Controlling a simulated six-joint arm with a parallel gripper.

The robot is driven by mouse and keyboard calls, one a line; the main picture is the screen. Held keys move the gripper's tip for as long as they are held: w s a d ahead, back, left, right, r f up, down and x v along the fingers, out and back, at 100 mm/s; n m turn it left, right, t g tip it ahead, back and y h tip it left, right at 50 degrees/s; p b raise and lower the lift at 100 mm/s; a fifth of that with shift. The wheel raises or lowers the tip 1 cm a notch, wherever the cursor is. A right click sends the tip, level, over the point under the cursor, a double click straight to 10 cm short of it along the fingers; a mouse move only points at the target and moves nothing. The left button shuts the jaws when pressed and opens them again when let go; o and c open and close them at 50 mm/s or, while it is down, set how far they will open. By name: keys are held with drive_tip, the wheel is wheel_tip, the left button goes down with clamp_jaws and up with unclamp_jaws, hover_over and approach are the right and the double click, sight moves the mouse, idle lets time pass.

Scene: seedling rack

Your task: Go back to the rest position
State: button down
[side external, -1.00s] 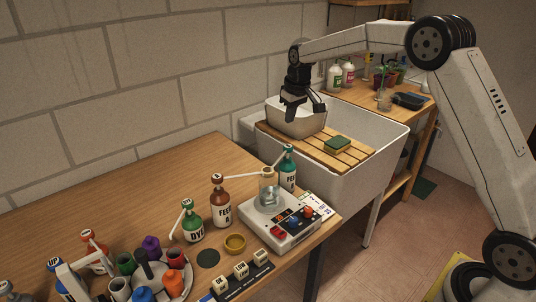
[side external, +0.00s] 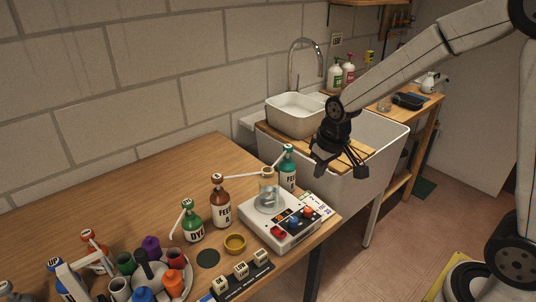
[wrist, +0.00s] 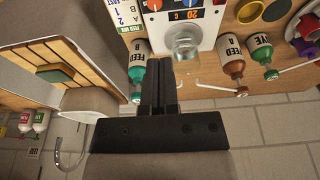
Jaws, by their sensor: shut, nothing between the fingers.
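My gripper (side external: 321,165) is in the air in front of the sink in the side view, pointing down, and holds nothing. In the wrist view its two dark fingers (wrist: 158,72) lie side by side, closed. The white sink (side external: 389,135) is behind it, with a wooden slatted board (side external: 270,134) across its top. A grey-white tub (side external: 293,118) stands on the board. A green sponge (wrist: 55,73) lies on the slats in the wrist view; my gripper and arm hide it in the side view.
A white control box (side external: 283,222) with a glass beaker (side external: 268,199) stands at the wooden bench's right end. Feed bottle B (side external: 288,168), bottle A (side external: 220,205) and a dye bottle (side external: 192,222) stand nearby. A curved tap (side external: 320,62) rises behind the tub.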

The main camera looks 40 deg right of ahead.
drive_tip(key=s+a+f, duration=0.2)
drive_tip(key=s+f, duration=0.1)
drive_tip(key=s, duration=0.8)
drive_tip(key=shift+s+f, duration=0.2)
drive_tip(key=shift+s, duration=0.1)
